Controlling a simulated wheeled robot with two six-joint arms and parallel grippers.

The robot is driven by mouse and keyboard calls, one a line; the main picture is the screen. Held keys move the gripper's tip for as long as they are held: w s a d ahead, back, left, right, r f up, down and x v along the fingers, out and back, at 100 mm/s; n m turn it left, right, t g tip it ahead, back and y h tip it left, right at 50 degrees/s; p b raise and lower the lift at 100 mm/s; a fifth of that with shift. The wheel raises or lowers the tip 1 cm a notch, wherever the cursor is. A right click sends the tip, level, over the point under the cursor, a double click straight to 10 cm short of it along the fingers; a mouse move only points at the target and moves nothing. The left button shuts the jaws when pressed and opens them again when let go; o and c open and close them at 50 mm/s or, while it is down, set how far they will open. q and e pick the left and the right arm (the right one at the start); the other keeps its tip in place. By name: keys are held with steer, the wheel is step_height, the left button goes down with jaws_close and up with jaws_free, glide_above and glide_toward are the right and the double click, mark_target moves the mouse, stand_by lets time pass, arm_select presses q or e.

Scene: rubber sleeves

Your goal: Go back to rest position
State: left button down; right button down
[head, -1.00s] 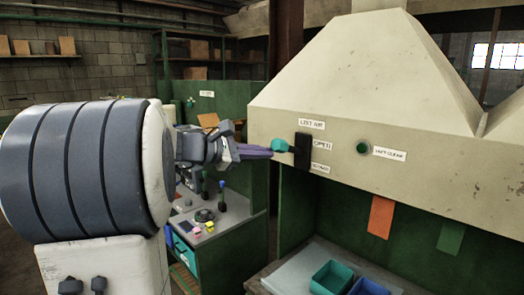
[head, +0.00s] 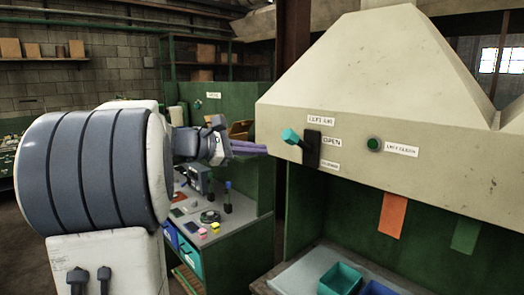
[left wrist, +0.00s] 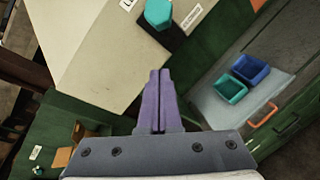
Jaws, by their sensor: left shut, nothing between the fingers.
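My left gripper (head: 262,149) is shut and empty, its purple fingers together. The same lever handle (head: 291,136) is on a black plate (head: 312,149) near the "OPEN" label and points left and up. My right gripper is in neither view.
The large beige hood (head: 365,90) stands close on the right, with a green button (head: 373,144) on it. Below are a teal bin (head: 338,280) and a blue bin (left wrist: 250,69). A green workbench (head: 235,232) with small items stands behind my left arm.

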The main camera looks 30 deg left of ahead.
arm_select(q)
steer(key=r+b+v, duration=0.2)
steer(key=v, duration=0.7)
steer(key=w+d+f+m+g+h, duration=0.15)
steer(key=d+f+m+g, duration=0.35)
steer(key=d+f, duration=0.7)
steer(key=s+d+f+m+g, duration=0.2)
steer(key=d+f+m+g, duration=0.15)
steer(key=d, duration=0.35)
steer(key=s+d+f+m+g, duration=0.25)
steer(key=d+f, duration=0.25)
steer(key=d, duration=0.3)
steer(key=s+d+f+m+g+y, duration=0.1)
steer(key=s+d+f+m+y, duration=0.2)
steer(key=s+f+m, duration=0.5)
steer(key=s+d+f+m+g+y+b, duration=0.1)
steer(key=s+d+f+m+y, duration=0.2)
steer(key=s+f+m, duration=0.5)
steer(key=s+m+y, duration=0.1)
steer(key=s+m, duration=0.1)
steer(key=shift+s+d+m+g, duration=0.2)
steer(key=shift+s+m+g, duration=0.1)
steer(key=shift+m+g, duration=0.1)
steer(key=shift+y, duration=0.25)
